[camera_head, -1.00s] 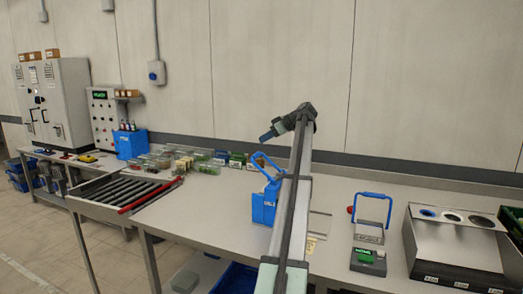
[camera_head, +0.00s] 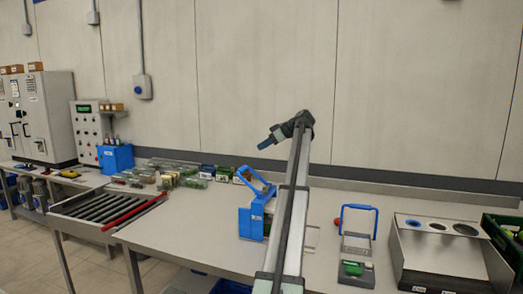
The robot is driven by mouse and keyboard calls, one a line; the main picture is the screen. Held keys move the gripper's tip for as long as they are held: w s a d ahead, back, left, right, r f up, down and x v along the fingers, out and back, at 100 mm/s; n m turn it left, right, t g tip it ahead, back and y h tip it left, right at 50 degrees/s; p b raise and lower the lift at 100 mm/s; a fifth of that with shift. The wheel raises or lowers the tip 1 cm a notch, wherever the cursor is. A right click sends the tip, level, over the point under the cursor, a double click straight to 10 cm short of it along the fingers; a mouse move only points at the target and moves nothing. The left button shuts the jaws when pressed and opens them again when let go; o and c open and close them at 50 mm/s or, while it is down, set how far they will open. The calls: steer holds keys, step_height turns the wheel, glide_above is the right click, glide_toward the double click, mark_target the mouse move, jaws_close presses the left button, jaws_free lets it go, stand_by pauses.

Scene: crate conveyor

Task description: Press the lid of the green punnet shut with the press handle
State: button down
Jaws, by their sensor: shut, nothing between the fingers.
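My gripper (camera_head: 265,144) is at the end of my raised arm, high above the bench and in front of the wall. Its blue-grey fingers point left and look shut and empty. A blue press-like stand (camera_head: 246,225) with a tilted blue loop handle (camera_head: 253,181) stands on the bench left of my arm, lower than my gripper and apart from it. My arm partly covers this stand. Several clear punnets (camera_head: 195,183) stand in a group at the back of the bench. I cannot tell which is the green punnet or whether its lid is open.
A metal box with round holes (camera_head: 448,260) is farther right. A roller conveyor (camera_head: 100,207) with a red bar is at left.

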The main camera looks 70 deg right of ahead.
steer(key=w+f, duration=0.7)
steer(key=f, duration=0.1)
steer(key=shift+w+f, duration=0.25)
steer(key=shift+w, duration=0.15)
